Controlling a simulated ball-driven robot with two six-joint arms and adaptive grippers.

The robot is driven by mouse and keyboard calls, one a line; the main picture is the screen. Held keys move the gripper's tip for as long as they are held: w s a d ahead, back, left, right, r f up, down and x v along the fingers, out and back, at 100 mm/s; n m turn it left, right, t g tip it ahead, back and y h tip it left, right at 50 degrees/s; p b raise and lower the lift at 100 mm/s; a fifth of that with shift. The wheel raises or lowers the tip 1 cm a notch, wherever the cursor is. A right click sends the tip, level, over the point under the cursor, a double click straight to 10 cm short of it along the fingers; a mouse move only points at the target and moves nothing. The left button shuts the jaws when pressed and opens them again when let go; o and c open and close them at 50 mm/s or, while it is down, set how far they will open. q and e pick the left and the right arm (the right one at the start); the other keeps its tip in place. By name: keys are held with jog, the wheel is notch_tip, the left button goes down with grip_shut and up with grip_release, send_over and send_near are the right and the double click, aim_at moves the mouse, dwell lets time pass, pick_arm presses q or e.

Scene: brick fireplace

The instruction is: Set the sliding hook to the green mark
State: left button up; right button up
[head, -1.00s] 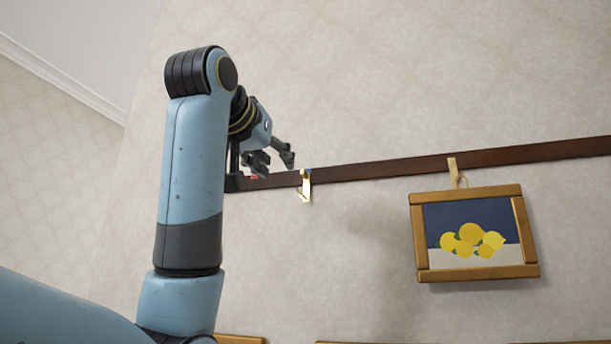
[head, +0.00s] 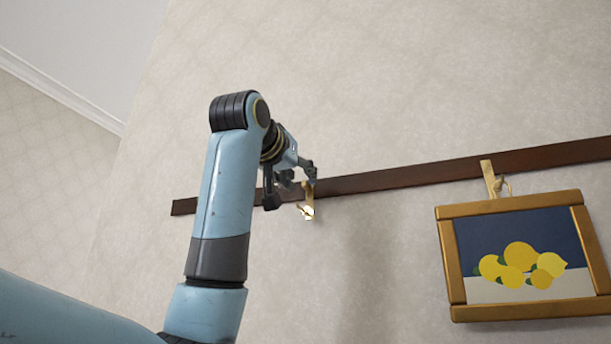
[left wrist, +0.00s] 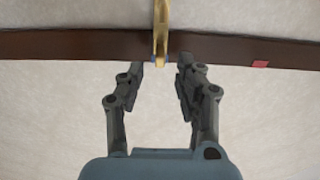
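The brass sliding hook (head: 308,210) hangs on the dark wall rail (head: 400,177), just beside my left gripper (head: 298,178). In the left wrist view the hook (left wrist: 161,35) stands upright across the rail (left wrist: 70,46). My left gripper (left wrist: 160,75) is open there, its fingertips apart below the hook and roughly lined up with its two sides; I cannot tell whether they touch it. A red mark (left wrist: 260,64) sits on the rail to the right in that view. A small bluish patch shows at the hook's foot. I see no green mark. My right gripper is not in view.
A framed lemon picture (head: 450,258) hangs by a cord from a second brass hook (head: 489,180) farther right on the rail. The rail between the two hooks is bare. The rail's left end (head: 183,207) is free.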

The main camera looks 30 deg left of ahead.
aim_at(304, 181)
pick_arm(q)
jog(key=p+x, duration=0.1)
jog(key=x, duration=0.2)
jog(key=shift+w+a, duration=0.1)
jog(key=shift+w, duration=0.35)
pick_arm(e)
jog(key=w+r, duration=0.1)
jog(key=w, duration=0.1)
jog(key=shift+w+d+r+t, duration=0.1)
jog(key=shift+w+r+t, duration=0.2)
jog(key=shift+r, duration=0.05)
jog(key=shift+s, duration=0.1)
pick_arm(q)
grip_shut()
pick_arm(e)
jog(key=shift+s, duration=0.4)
